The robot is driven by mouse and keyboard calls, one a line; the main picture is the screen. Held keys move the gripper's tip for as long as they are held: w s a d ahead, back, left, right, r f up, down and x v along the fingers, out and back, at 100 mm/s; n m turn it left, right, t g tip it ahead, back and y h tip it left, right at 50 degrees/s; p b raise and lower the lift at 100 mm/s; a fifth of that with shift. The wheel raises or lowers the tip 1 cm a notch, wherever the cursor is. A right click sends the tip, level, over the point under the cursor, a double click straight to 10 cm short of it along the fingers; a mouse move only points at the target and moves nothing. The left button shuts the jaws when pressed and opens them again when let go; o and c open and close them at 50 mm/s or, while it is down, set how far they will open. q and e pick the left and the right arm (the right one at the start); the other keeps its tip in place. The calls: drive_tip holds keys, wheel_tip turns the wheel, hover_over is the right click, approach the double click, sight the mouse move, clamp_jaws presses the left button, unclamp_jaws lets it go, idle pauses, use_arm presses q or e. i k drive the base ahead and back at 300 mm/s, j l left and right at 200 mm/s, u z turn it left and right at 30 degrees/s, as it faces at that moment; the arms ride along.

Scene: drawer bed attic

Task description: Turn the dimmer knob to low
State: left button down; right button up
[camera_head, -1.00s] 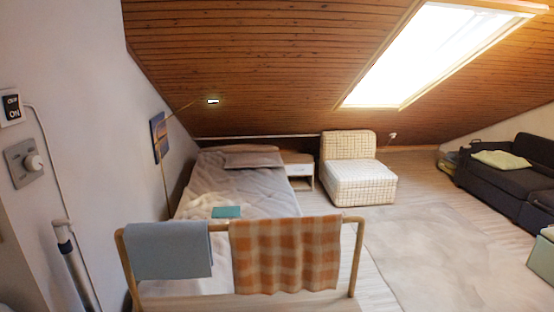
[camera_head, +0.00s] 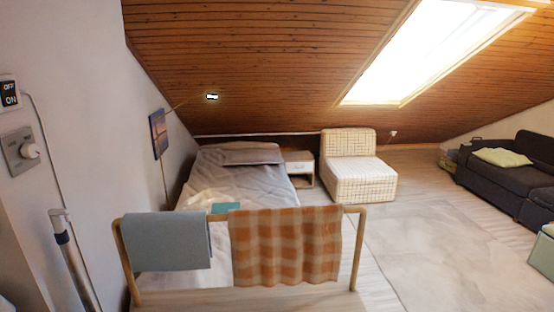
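The dimmer knob (camera_head: 30,151) is a round white knob on a square grey wall plate (camera_head: 19,160), on the left wall at the left edge of the head view. A small black-and-white sign or switch box (camera_head: 9,93) reading OFF and ON is on the wall above it, with a white cable running down from it. The knob's setting is too small to read. Neither of my grippers shows in the head view.
A wooden rail (camera_head: 355,240) with a blue-grey towel (camera_head: 165,241) and an orange checked cloth (camera_head: 286,246) stands in front of the bed (camera_head: 235,184). A grey-white pole (camera_head: 75,262) stands by the left wall. Open floor (camera_head: 430,240) lies right of the rail.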

sight(29, 150)
drive_tip(key=u, duration=1.4)
